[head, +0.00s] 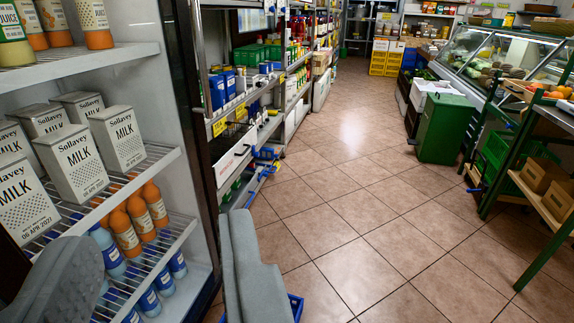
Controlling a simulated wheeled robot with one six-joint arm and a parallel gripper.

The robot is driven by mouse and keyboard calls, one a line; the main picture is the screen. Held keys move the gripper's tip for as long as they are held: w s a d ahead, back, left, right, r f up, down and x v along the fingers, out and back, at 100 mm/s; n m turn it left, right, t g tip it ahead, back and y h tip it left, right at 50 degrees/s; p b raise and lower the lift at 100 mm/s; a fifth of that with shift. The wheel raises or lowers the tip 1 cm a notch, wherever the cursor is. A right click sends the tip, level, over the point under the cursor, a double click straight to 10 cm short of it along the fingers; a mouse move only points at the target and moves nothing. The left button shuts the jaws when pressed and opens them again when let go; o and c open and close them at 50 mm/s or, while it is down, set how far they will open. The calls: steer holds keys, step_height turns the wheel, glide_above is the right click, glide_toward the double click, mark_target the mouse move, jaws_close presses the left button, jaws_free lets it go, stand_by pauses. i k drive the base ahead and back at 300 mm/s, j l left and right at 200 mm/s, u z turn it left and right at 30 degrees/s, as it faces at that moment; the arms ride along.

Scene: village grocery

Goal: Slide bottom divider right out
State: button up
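My gripper (160,240) is open, with one broad grey finger at the lower left and the other at the bottom, left of centre. Nothing shows held between the fingers. The left finger overlaps the front of the fridge's wire shelves (160,160) in the picture; I cannot tell whether it touches. I cannot make out a bottom divider for certain. The lower part of the fridge is partly hidden by the left finger and cut off by the frame edge.
Milk cartons (72,160), orange bottles (140,215) and blue bottles (150,300) fill the fridge. Stocked shelving (240,105) continues behind it. A green bin (445,128) and a wooden-shelved rack (545,205) stand right. The tiled aisle (350,200) is clear.

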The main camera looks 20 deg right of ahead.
mark_target(264, 152)
steer(key=i+l, duration=0.15)
steer(key=l, duration=0.25)
steer(key=i+l+u, duration=0.1)
steer(key=l, duration=0.3)
steer(key=i+l, duration=0.1)
steer(key=l, duration=0.35)
steer(key=i+l+u, duration=0.1)
steer(key=l, duration=0.3)
steer(key=i+l, duration=0.15)
steer(key=l, duration=0.3)
steer(key=i+l, duration=0.1)
steer(key=l, duration=0.35)
steer(key=i+l+u, duration=0.1)
steer(key=i+l, duration=0.6)
steer(key=i+l+u, duration=0.15)
steer(key=i+l, duration=0.55)
steer(key=l, duration=0.15)
